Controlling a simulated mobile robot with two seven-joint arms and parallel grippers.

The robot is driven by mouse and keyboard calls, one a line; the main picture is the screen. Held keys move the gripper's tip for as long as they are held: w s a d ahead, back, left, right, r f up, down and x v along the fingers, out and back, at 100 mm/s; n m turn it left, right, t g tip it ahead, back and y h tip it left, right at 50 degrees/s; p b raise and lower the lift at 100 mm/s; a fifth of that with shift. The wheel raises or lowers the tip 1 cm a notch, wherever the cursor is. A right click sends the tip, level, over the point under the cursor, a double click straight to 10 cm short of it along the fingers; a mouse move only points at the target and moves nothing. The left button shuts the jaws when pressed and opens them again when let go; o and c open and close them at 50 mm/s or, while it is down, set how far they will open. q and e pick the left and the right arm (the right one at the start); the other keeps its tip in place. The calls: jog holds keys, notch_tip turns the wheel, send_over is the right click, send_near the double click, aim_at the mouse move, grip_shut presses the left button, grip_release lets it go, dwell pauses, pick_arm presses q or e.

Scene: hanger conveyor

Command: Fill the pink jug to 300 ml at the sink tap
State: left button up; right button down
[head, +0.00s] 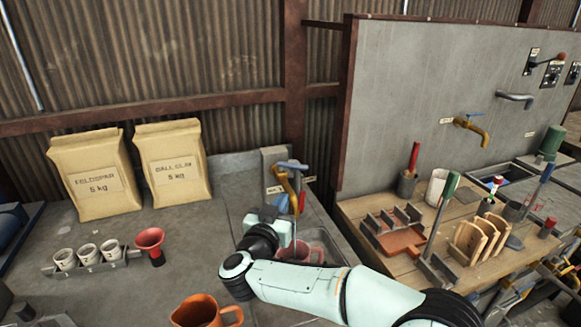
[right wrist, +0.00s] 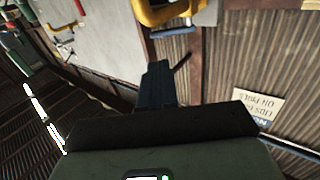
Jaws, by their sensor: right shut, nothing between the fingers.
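A pink see-through vessel, seemingly the pink jug (head: 318,246), sits in the sink (head: 338,243) beyond my right forearm. My arm hides part of it, and its water level and marks cannot be read. The brass sink tap (head: 294,181) with a blue lever (head: 291,165) stands behind it on a grey post. My right gripper (head: 283,203) is close to the tap, its fingers hard to make out in the head view. In the right wrist view its dark fingers (right wrist: 158,84) are shut and empty, with a yellow curved part above them. My left gripper is not in view.
An orange jug (head: 205,311) stands at the front of the counter. A red funnel (head: 150,242) and small cups (head: 88,253) stand left, before two paper sacks (head: 178,160). A wooden bench (head: 400,262) with tools lies right. The counter's middle is clear.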

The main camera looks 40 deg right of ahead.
aim_at(301, 169)
jog(key=p+x, duration=0.1)
jog(key=x, duration=1.2)
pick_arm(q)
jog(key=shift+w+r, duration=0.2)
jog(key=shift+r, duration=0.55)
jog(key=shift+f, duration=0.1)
pick_arm(e)
jog(key=shift+d+n+t+y, duration=0.15)
jog(key=shift+n+t+y, duration=0.15)
jog(key=shift+t, duration=0.1)
